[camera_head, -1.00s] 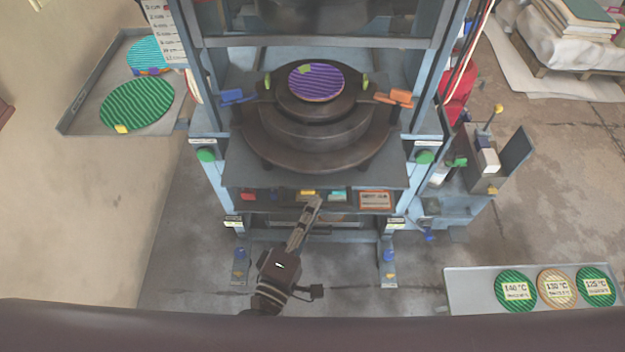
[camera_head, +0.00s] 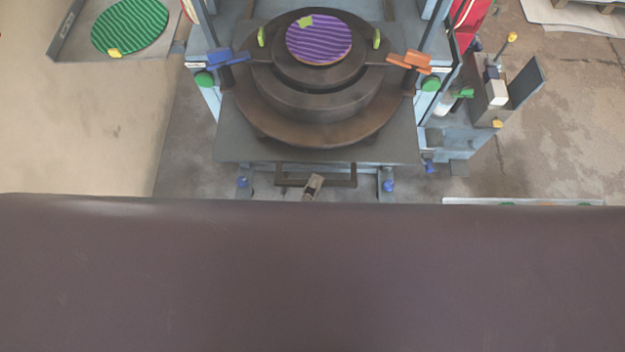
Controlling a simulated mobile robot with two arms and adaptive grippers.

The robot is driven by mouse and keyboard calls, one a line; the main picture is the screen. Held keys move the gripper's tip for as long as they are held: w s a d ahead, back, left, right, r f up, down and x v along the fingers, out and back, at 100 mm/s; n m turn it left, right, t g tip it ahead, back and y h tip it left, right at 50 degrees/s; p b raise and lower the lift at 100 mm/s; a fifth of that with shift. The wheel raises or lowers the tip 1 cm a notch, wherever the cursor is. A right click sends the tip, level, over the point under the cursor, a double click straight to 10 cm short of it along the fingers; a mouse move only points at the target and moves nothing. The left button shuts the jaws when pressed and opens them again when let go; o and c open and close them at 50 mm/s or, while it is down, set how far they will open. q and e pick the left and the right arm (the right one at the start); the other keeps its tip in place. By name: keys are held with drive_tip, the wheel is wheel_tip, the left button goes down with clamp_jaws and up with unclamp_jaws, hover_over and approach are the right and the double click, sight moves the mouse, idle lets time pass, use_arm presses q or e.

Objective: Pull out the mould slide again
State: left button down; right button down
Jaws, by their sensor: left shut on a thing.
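The mould slide (camera_head: 228,148) is a dark grey plate that juts out of the front of the blue press frame. It carries a dark round stepped mould (camera_head: 318,118) with a purple ribbed disc (camera_head: 319,40) on top. A dark bar handle (camera_head: 345,182) shows in front of the slide's front edge. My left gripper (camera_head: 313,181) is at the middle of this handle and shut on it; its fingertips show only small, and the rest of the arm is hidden. My right gripper is not in view.
A tray (camera_head: 75,50) with a green ribbed disc (camera_head: 130,26) is at upper left. A blue side stand (camera_head: 462,135) is at right. Bare floor (camera_head: 183,165) lies beside the press.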

use_arm(q)
drive_tip(key=c, duration=2.3)
unclamp_jaws()
drive_tip(key=shift+w, duration=0.1)
drive_tip(key=v, duration=1.2)
drive_tip(key=shift+f, duration=0.1)
